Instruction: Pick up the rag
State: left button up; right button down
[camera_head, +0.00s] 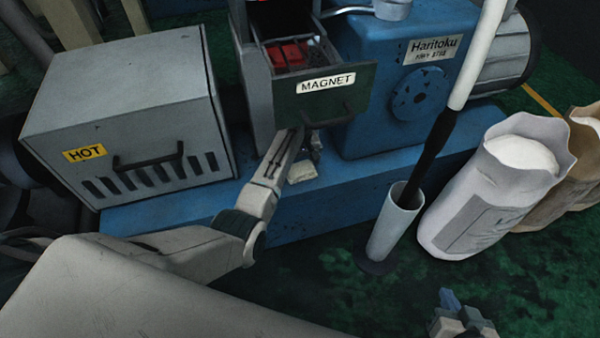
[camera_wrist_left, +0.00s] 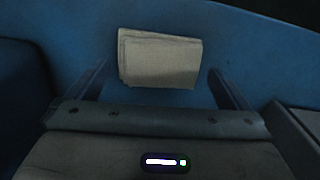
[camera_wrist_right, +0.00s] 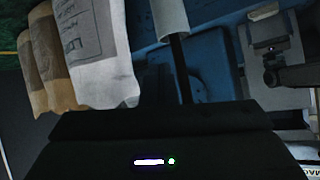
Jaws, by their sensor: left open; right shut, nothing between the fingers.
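The rag (camera_head: 302,172) is a small folded beige cloth lying on the blue machine base, below the drawer marked MAGNET. In the left wrist view the rag (camera_wrist_left: 160,58) lies flat on the blue surface, ahead of and between the spread fingers. My left gripper (camera_head: 312,150) is open and empty, close to the rag; the fingers do not appear to touch it. In the left wrist view the two fingers of my left gripper (camera_wrist_left: 158,82) stand either side of the rag's lower edge. My right gripper (camera_head: 455,310) is at the bottom right of the head view, over the green floor, away from the rag.
The open MAGNET drawer (camera_head: 325,95) holds red items and overhangs near my left gripper. A grey box marked HOT (camera_head: 130,110) stands at left. A white tube (camera_head: 393,225) with a black-and-white pole and white-filled sacks (camera_head: 480,200) stand at right.

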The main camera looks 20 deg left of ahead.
pick_arm(q)
notch_tip(320, 180, down, 2)
jog(key=shift+f, duration=0.15)
jog(key=c, duration=0.7)
pick_arm(e)
jog(key=w+r, duration=0.1)
jog(key=w+r+t, duration=0.2)
jog(key=shift+d, duration=0.25)
jog(key=shift+s, duration=0.1)
